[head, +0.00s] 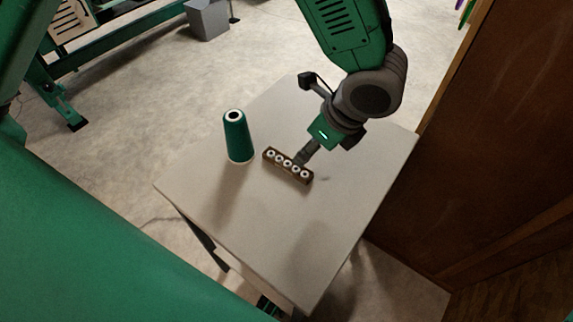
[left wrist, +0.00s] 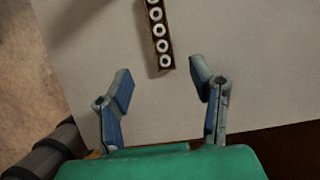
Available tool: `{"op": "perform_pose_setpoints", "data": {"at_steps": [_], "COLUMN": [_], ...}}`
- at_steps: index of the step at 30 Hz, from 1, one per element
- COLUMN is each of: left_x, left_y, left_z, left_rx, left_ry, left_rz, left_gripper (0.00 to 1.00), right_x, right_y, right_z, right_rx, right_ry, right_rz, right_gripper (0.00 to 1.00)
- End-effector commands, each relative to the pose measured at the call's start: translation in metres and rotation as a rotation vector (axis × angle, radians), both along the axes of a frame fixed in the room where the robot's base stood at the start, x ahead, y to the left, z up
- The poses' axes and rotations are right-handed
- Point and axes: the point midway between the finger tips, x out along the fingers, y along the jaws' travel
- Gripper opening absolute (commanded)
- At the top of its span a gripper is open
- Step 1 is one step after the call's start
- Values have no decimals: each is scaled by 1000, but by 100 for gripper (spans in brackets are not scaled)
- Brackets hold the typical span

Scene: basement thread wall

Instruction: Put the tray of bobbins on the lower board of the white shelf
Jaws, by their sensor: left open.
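The tray of bobbins (head: 287,166) is a small, narrow brown holder with a row of several white-ringed bobbins. It lies on a pale table (head: 250,225), and in the left wrist view the tray (left wrist: 159,35) points away from the gripper. My left gripper (head: 302,158) is beside the tray in the head view, its fingers pointing down. In the left wrist view the left gripper (left wrist: 163,82) is open and empty, and the tray's near end shows just beyond the gap between its fingertips. My right gripper is not in view. No white shelf shows.
A green thread cone (head: 237,140) stands upright on the table, just left of the tray. A brown wooden panel (head: 500,130) rises close to the table's right edge. A green frame (head: 120,45) and a grey box (head: 208,18) stand behind on the floor. The table's front is clear.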

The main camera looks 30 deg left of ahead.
Motion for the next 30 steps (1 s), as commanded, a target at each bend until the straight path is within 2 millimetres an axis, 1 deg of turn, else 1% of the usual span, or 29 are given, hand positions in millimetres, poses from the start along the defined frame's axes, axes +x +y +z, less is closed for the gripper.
{"op": "perform_pose_setpoints", "data": {"at_steps": [1, 6, 14, 21, 24, 30], "left_x": [0, 2, 3, 7, 8, 8], "left_y": [4, 18, 29, 40, 43, 43], "left_z": [-13, -40, -59, -91, -97, -98], "left_rx": [1, -3, -8, -5, -3, -3], "left_ry": [4, 3, 2, 2, 0, -1], "left_rz": [2, 2, 3, 2, 0, -1], "left_gripper": [50, 50, 50, 50, 50, 50], "right_x": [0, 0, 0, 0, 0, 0], "right_y": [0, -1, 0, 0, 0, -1], "right_z": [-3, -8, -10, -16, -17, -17], "right_rx": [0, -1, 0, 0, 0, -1], "right_ry": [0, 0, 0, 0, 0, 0], "right_rz": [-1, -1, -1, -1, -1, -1], "right_gripper": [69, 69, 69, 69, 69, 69]}}
